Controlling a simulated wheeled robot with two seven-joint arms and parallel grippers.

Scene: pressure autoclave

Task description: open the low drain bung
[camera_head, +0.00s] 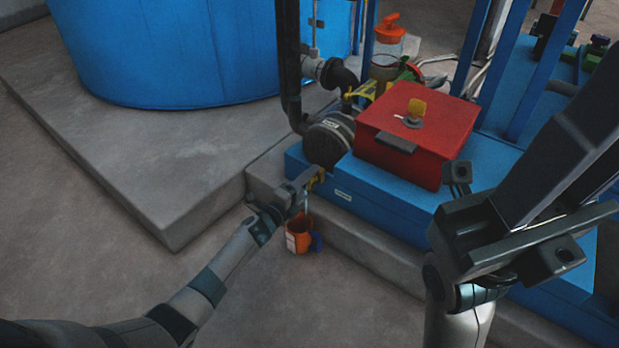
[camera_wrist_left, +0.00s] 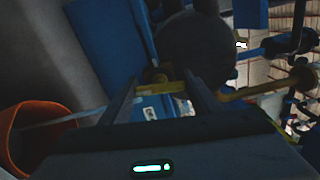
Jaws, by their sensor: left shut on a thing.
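The low drain bung (camera_head: 320,174) shows as a small yellow part at the foot of the dark round pump housing. It also shows in the left wrist view as a yellow bar (camera_wrist_left: 155,88) between the fingertips. My left gripper (camera_head: 309,180) is shut on the bung, low at the near corner of the blue base; its fingers (camera_wrist_left: 165,85) reach to either side of the yellow bar. The fingers partly hide the bung. My right gripper (camera_head: 515,225) is large and close at the right, away from the bung, partly out of frame; its fingertips are not clear.
An orange bucket (camera_head: 298,238) stands on the floor just below my left gripper. The blue base (camera_head: 385,205) carries a red box (camera_head: 425,140) and the dark round housing (camera_head: 328,142). A concrete step (camera_head: 185,222) lies left. The floor at front left is clear.

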